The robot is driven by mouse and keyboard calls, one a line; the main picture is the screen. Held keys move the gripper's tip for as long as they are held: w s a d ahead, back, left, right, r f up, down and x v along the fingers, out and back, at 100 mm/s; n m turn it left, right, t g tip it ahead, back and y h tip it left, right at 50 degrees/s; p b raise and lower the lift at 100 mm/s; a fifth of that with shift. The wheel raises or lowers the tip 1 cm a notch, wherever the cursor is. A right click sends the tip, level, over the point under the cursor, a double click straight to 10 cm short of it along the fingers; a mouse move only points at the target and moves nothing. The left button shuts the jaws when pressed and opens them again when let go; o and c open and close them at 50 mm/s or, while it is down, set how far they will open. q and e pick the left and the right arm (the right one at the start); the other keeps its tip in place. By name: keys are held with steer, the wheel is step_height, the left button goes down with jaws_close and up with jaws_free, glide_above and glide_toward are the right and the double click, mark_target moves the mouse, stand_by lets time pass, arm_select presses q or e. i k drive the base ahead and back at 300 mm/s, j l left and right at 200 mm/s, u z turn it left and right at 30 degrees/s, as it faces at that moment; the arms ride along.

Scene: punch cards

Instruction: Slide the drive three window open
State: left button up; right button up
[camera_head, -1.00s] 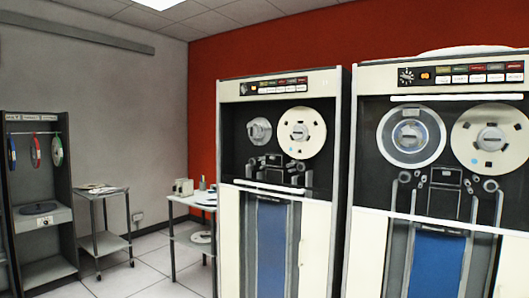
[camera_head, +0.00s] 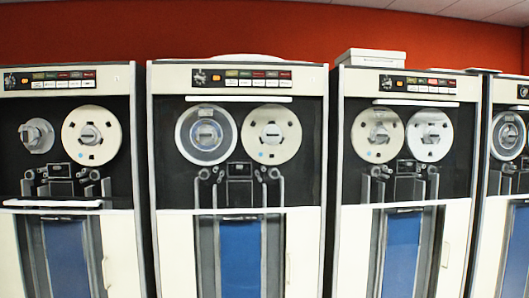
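Several tape drive cabinets stand in a row, and no number is readable to mark drive three. The third cabinet from the left (camera_head: 333,200) has a white window bar (camera_head: 415,103) at the top of its dark bay, above two reels. The second cabinet (camera_head: 152,130) also has its bar (camera_head: 238,98) at the top, above two reels. On the leftmost cabinet (camera_head: 127,250) the bar (camera_head: 52,203) sits low, below its one white reel (camera_head: 91,135) and a bare hub (camera_head: 36,136). The clear panes themselves are hard to make out. Neither gripper is in view.
A fourth cabinet (camera_head: 484,130) is cut off at the right edge. A white box (camera_head: 371,58) lies on top of the third cabinet. Narrow gaps separate the cabinets. A red wall (camera_head: 230,30) stands behind; the floor is out of view.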

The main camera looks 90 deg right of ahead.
mark_target(388, 101)
steer(key=z, duration=3.8)
